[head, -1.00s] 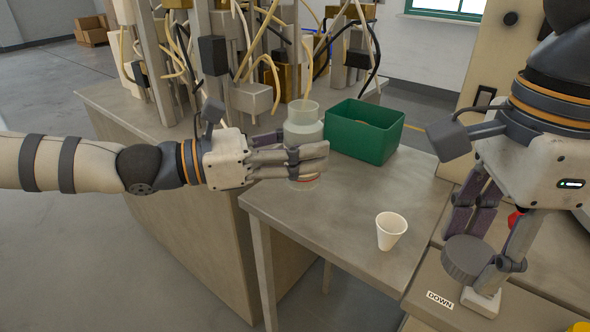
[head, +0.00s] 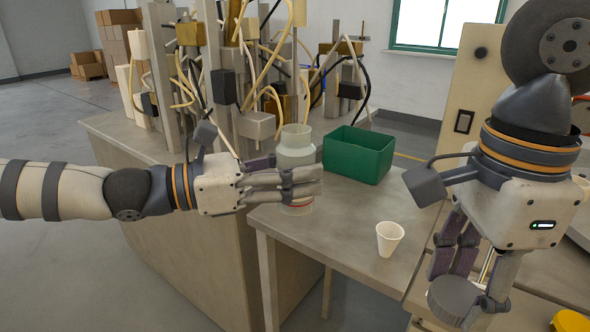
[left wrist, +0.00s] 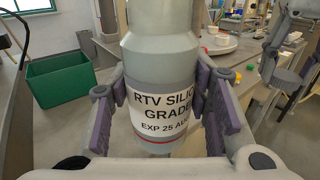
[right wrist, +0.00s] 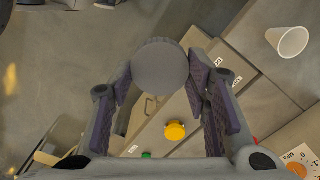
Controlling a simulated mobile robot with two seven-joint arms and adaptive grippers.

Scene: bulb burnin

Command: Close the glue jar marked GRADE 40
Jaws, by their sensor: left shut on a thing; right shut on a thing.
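A pale grey jar (head: 295,152) stands on the small metal table, upright, its neck open at the top. My left gripper (head: 310,183) is shut around its body from the left. In the left wrist view the jar's label (left wrist: 160,112) reads "RTV SILIC…", "GRADE" and "EXP 25 AU…"; the grade number is hidden by a finger. My right gripper (head: 468,285) is shut on a round grey lid (head: 455,298), held to the right of the jar and apart from it. The lid also shows between the fingers in the right wrist view (right wrist: 160,67).
A green bin (head: 358,155) stands right behind the jar. A white cup (head: 389,238) stands on the table between jar and lid. A yellow round thing (head: 570,321) is at the lower right. Posts with hoses (head: 255,125) crowd the bench behind my left gripper.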

